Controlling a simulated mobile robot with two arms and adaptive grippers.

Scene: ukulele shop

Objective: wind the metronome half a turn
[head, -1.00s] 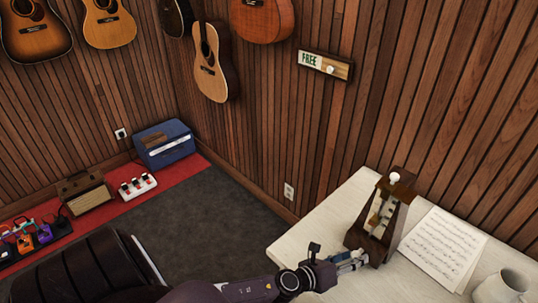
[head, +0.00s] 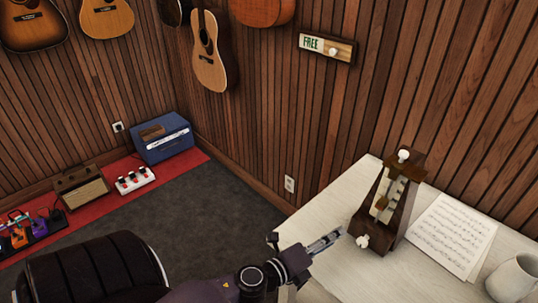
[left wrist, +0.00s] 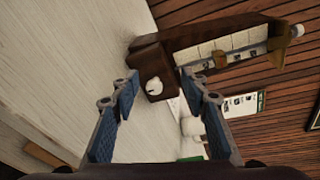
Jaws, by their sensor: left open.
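The metronome (head: 396,213) is a dark brown wooden wedge with a pale front, upright on the white table. A white winding knob (head: 363,241) sticks out low on its side facing my gripper. A second white knob (head: 403,155) is at its top. My left gripper (head: 340,234) is open and empty, just left of the winding knob and apart from it. In the left wrist view, the metronome (left wrist: 149,58) lies ahead, with the winding knob (left wrist: 154,86) between the two blue-grey fingers (left wrist: 158,88) in the picture. My right gripper is not in view.
The white table (head: 350,280) also bears sheet music (head: 452,236) and a white mug (head: 512,279), right of the metronome. The table is clear in front of the metronome. A wood-panelled wall with a FREE sign (head: 327,47) stands behind.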

